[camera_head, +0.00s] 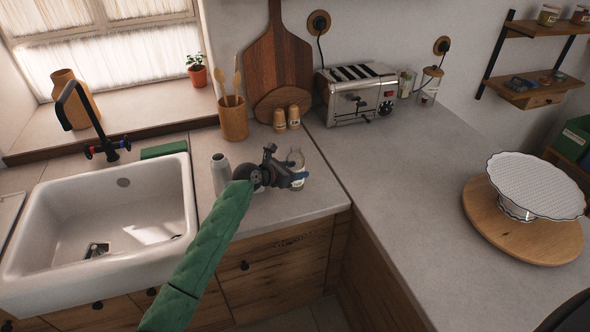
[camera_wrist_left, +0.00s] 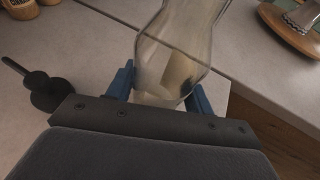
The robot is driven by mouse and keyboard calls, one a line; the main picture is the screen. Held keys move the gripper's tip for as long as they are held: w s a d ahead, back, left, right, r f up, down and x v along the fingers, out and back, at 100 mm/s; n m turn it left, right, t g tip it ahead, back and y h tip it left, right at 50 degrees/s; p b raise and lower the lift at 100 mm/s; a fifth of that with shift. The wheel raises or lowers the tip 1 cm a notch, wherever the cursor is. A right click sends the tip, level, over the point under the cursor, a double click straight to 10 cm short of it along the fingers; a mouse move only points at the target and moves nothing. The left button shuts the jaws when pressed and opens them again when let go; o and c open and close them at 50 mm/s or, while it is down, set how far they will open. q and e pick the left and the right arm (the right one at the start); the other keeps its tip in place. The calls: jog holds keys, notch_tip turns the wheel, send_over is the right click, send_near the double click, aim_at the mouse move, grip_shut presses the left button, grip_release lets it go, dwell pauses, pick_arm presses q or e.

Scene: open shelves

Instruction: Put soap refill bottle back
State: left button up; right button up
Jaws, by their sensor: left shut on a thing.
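A clear bottle (camera_head: 296,160), which I take to be the soap refill bottle, stands near the front edge of the counter right of the sink, or just above it; I cannot tell if it touches. My left gripper (camera_head: 298,178) is shut on it from the left. In the left wrist view the clear bottle (camera_wrist_left: 180,55) sits between the blue fingertips (camera_wrist_left: 160,88), its lower part partly hidden by the gripper body. It looks see-through, with a darker shape visible through it. My right gripper is not in view.
A silver bottle (camera_head: 221,173) stands left of my gripper, beside the white sink (camera_head: 110,215). A utensil cup (camera_head: 233,120), two small shakers (camera_head: 286,118) and a toaster (camera_head: 357,95) stand behind. The right counter (camera_head: 410,190) is clear up to a cake stand (camera_head: 530,185).

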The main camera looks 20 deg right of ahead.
pick_arm(q)
jog(key=o, duration=1)
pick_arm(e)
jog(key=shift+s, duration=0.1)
pick_arm(q)
jog(key=shift+s+a+r+b, duration=0.2)
jog(key=shift+a+b, duration=0.15)
jog(key=shift+a, duration=0.15)
jog(key=shift+b+v, duration=1.5)
jog(key=shift+v, duration=3.95)
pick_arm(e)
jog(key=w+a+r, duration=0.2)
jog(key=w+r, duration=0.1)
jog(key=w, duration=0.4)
pick_arm(q)
jog(key=shift+r, duration=0.15)
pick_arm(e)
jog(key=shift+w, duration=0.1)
